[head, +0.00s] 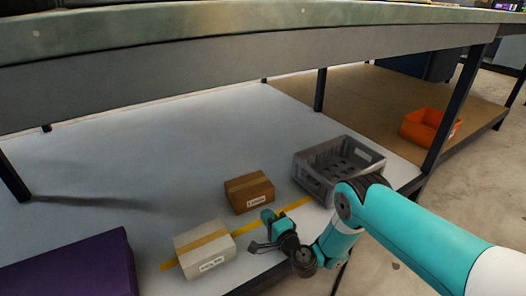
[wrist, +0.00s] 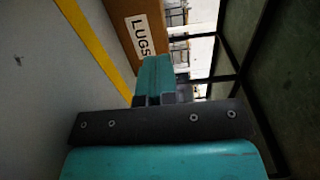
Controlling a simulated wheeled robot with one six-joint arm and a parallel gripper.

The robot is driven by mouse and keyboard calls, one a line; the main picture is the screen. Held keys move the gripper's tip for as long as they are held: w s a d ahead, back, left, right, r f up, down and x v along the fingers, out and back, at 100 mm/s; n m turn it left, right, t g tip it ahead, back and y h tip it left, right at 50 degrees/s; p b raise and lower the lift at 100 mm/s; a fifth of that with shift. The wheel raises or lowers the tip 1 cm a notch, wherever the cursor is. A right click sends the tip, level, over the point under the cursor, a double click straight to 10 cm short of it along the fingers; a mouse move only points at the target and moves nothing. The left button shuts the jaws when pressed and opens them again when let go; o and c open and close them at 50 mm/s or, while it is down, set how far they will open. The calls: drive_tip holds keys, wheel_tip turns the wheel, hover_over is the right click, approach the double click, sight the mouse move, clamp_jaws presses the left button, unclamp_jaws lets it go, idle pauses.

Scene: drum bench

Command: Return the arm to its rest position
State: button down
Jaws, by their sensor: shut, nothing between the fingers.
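My gripper (head: 258,243) is over the lower shelf, near its front edge, just in front of the brown box. In the wrist view my gripper (wrist: 154,99) is shut, with nothing between its fingers. My teal arm reaches in from the right of the head view, bent at the elbow. A brown cardboard box (head: 249,192) stands on the shelf behind the gripper. In the wrist view a brown box (wrist: 122,16) with a label reading "LUGS" is close beyond the fingers. A pale box (head: 204,251) with a tan strip stands left of the gripper.
A grey crate (head: 318,183) stands right of the brown box, behind my arm. A yellow line (head: 247,227) crosses the shelf (head: 130,170). A purple box (head: 75,270) is at lower left. The bench top (head: 230,30) overhangs the shelf. An orange bin (head: 425,127) is at far right.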

drive_tip(key=d+r+n+g, duration=0.3)
drive_tip(key=r+n+g, duration=0.6)
drive_tip(key=r, duration=0.9)
drive_tip(key=s+d+r+n+g+h, duration=0.2)
drive_tip(key=s+d+r+h, duration=0.3)
drive_tip(key=s+d, duration=0.7)
drive_tip(key=s+d+r+n+g+h, duration=0.15)
drive_tip(key=s+d+r+h, duration=0.3)
drive_tip(key=s+d, duration=0.7)
drive_tip(key=s+a+r+n+g+y+p, duration=0.1)
drive_tip(key=s+a+r+n+y+p, duration=0.1)
drive_tip(key=s+a+r+p, duration=0.25)
drive_tip(key=s+a+r+n+g+y+p, duration=0.1)
drive_tip(key=s+a+r+n+p, duration=0.15)
drive_tip(key=a+r, duration=0.4)
drive_tip(key=s+a+r+n+g+y+p, duration=0.1)
drive_tip(key=s+a+r+n+y+p, duration=0.2)
drive_tip(key=r, duration=0.5)
wheel_tip(320, 180, up, 37)
drive_tip(key=m+h+p, duration=0.1)
drive_tip(key=p, duration=3.6)
drive_tip(key=shift+a+p, duration=0.25)
drive_tip(key=shift+p, duration=0.15)
